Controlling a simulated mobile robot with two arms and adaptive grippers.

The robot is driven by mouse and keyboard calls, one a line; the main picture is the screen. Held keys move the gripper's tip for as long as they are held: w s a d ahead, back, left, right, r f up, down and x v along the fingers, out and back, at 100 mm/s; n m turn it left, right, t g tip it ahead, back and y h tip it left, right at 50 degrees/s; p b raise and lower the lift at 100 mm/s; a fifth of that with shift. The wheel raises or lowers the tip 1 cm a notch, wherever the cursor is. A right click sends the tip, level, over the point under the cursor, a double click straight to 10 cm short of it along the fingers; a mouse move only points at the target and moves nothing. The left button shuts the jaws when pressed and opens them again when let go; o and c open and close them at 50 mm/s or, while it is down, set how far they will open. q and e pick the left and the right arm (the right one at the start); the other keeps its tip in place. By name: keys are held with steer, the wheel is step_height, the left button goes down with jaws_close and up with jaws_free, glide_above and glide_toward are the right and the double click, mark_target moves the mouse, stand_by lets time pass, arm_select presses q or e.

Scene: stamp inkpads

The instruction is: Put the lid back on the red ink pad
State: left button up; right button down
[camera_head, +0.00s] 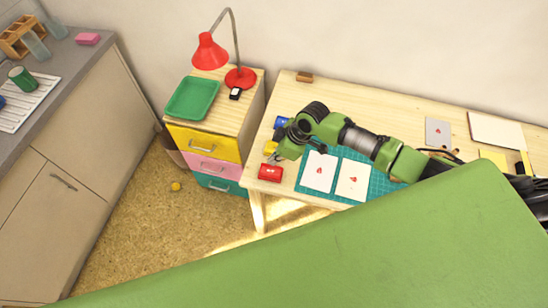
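A red block-shaped thing (270,173), seemingly the red ink pad or its lid, lies at the left front edge of the wooden table. It has a small pale mark on it. I cannot tell lid from pad at this size. My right arm reaches in from the right over the table, and my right gripper (277,159) is just above the red thing in the picture, close to it. Its fingers are small and dark, so whether they are open or hold something is unclear. My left gripper is out of view.
A yellow pad (270,147) and a blue one (280,122) lie behind, partly near my arm. Two stamped cards (319,171) lie on a teal mat (345,196). A drawer cabinet (246,118) with a red lamp (210,52) and green tray (192,98) stands left.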

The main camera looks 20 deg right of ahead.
mark_target(271, 171)
steer(key=shift+f+b, duration=2.25)
steer(key=shift+f, duration=0.85)
steer(key=shift+r, duration=0.1)
steer(key=shift+r+p, duration=3.45)
steer(key=shift+r, duration=0.1)
